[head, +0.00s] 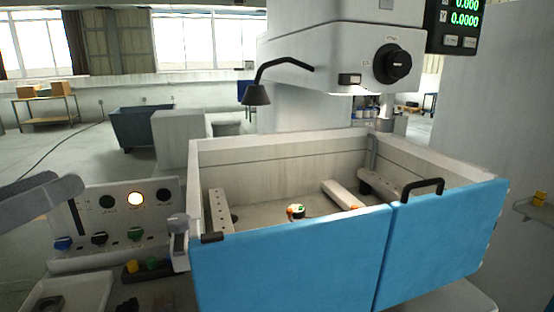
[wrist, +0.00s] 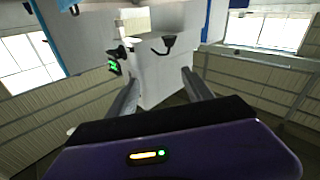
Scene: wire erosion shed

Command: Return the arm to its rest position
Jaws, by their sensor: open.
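In the wrist view, my gripper (wrist: 160,92) has its two fingers spread apart with nothing between them. Beyond the fingers, some way off, stands the white machine (wrist: 168,75), with its green readout (wrist: 114,66) at the left. The picture is tilted, with windows on both sides. In the head view, a grey part of my arm reaches in from the left edge, above the control panel (head: 90,218). My fingers do not show clearly in that view.
The machine's tank (head: 290,150) has closed blue doors (head: 290,260) with a black handle (head: 422,187). A black lamp (head: 257,94) hangs over the tank. A pale tray (head: 68,292) lies at the lower left. Open floor lies behind, at the left.

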